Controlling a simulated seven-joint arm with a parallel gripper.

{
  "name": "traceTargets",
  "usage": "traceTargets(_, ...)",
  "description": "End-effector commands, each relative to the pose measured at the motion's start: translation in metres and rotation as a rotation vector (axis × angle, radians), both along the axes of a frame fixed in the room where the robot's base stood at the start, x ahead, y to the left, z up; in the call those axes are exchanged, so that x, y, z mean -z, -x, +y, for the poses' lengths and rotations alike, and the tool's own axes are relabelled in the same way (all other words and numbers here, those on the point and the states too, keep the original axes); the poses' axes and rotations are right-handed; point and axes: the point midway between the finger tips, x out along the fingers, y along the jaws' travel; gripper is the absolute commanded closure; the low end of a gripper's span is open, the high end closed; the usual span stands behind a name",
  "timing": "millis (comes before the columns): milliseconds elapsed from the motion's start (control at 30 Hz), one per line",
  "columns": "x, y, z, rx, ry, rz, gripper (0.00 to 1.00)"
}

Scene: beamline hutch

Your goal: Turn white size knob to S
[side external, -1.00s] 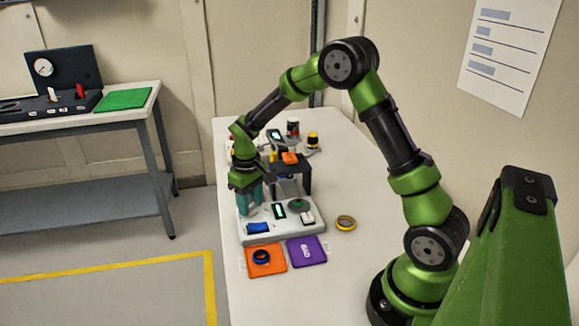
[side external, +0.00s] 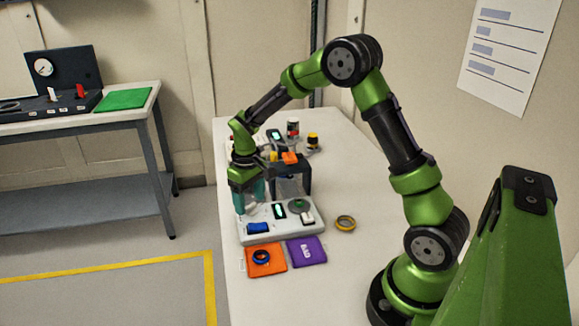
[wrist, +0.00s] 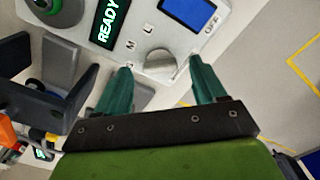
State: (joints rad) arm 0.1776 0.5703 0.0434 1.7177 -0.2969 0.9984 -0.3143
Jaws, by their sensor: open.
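The white size knob (wrist: 158,62) sits on the white control panel (wrist: 182,42), with the letters M and L beside it in the wrist view. My gripper (wrist: 161,66) is open, with one teal finger on each side of the knob. Whether the fingers touch it is not clear. In the side view my gripper (side external: 251,205) points down over the left part of the panel (side external: 283,228), and the knob cannot be made out there.
A dark stand (side external: 304,178) is behind the panel.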

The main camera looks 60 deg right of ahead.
Motion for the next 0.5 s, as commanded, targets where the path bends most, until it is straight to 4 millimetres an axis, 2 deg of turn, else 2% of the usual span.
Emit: traceTargets(500,-0.12,-0.001,0.0,-0.001,0.002,-0.007,0.3)
